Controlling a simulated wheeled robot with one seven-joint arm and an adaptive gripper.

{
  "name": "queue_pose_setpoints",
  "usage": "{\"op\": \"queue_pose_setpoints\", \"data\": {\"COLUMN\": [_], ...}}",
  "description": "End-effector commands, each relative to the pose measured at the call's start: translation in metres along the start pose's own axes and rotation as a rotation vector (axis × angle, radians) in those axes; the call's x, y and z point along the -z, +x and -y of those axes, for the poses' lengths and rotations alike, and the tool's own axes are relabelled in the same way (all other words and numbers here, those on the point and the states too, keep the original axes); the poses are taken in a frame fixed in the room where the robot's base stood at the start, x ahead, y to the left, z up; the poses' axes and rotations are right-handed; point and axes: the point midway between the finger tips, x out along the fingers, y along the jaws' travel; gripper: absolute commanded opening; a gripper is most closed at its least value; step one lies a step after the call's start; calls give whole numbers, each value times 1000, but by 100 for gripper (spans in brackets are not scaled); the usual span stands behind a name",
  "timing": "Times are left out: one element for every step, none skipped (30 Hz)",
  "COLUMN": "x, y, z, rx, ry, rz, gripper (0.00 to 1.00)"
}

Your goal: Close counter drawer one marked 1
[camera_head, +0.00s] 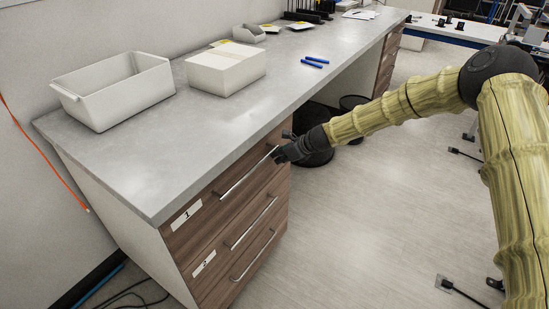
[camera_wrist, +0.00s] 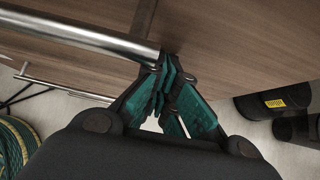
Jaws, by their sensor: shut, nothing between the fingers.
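Drawer one (camera_head: 207,206) is the top wood-fronted drawer of the counter, with a white label 1 (camera_head: 186,215) and a long metal bar handle (camera_head: 243,177). Its front looks about in line with the drawers below; I cannot tell if a small gap is left. My gripper (camera_head: 279,157) is shut and empty at the right end of that handle. In the wrist view the shut fingertips (camera_wrist: 170,62) are close to the wood front and beside the handle's end (camera_wrist: 130,46); whether they touch is unclear.
Drawer two (camera_head: 225,246) and another drawer lie below, with handles sticking out. On the grey countertop (camera_head: 180,145) stand an open white bin (camera_head: 118,98), a white box (camera_head: 225,78) and blue pens (camera_head: 312,62). Dark round bins (camera_head: 318,150) stand under the counter.

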Motion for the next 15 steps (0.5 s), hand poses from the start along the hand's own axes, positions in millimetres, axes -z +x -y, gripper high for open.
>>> {"op": "queue_pose_setpoints", "data": {"x": [-3,-4,-4,-4,-4,-5,-5,-6,-6,-6,-6,-6,-6,-5,-4], "y": [0,0,0,0,0,0,0,1,1,1,1,0,0,-2,-4], "z": [1,1,1,1,1,1,1,0,0,0,0,0,0,0,0], "rx": [2,2,2,2,2,3,3,2,2,2,1,1,1,1,1], "ry": [-1,-1,-1,-1,-1,-2,-2,-2,-3,-3,-3,-3,-3,-3,-3], "rz": [3,3,4,4,4,4,5,5,5,5,5,6,6,6,6], "gripper": [0,0,0,0,0,0,0,0,0,0,0,0,0,0,0]}}
